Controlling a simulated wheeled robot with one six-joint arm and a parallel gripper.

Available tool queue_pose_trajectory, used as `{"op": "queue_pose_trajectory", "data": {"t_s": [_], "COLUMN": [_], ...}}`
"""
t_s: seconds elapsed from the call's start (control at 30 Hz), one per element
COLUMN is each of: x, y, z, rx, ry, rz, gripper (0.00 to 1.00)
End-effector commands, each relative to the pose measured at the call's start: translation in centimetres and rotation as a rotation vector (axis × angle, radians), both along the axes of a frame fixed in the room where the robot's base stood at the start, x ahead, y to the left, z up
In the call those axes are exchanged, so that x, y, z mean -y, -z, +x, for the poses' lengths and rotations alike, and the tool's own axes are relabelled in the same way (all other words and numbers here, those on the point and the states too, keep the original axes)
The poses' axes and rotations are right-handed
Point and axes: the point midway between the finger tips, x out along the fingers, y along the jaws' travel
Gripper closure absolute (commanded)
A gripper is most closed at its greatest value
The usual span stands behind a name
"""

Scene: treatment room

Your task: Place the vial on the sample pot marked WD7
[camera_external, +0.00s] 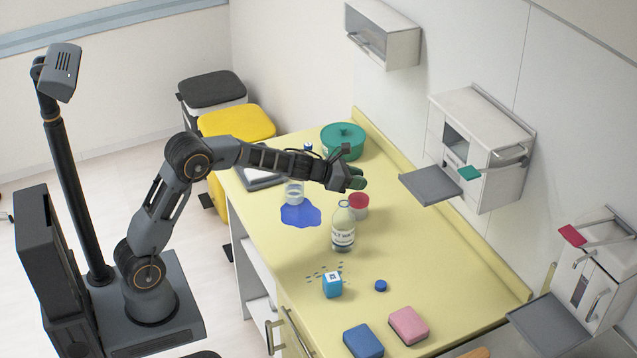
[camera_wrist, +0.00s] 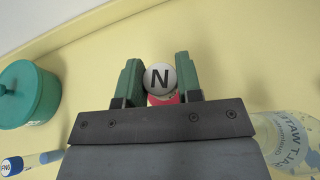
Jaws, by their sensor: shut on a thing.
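My gripper (camera_wrist: 160,78) has green fingers. It is shut on a small round thing with a white top marked N, seen end-on, which I take to be the vial (camera_wrist: 158,78). In the external view my gripper (camera_external: 356,182) is held above the table, and its fingers hide the vial. A pot with a red lid (camera_external: 358,201) stands on the table just below the fingers. Its red lid (camera_wrist: 163,100) shows in the wrist view partly behind the vial. I cannot tell whether vial and pot touch. No WD7 mark is legible.
A salt water bottle (camera_external: 343,230) stands close by the red-lidded pot. A teal lidded container (camera_external: 343,139) is farther back.

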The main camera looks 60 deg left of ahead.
Motion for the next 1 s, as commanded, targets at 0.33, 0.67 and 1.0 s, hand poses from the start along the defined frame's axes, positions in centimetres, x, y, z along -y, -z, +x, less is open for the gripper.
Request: {"op": "queue_pose_trajectory", "data": {"t_s": [0.33,0.67,1.0], "x": [0.0,0.0,0.0], "y": [3.3,3.8,4.1], "z": [0.7,0.7,0.7], "rx": [-0.001,0.001,0.001], "ry": [0.000,0.000,0.000], "rz": [-0.002,0.000,0.000], "gripper": [0.90,0.90,0.58]}}
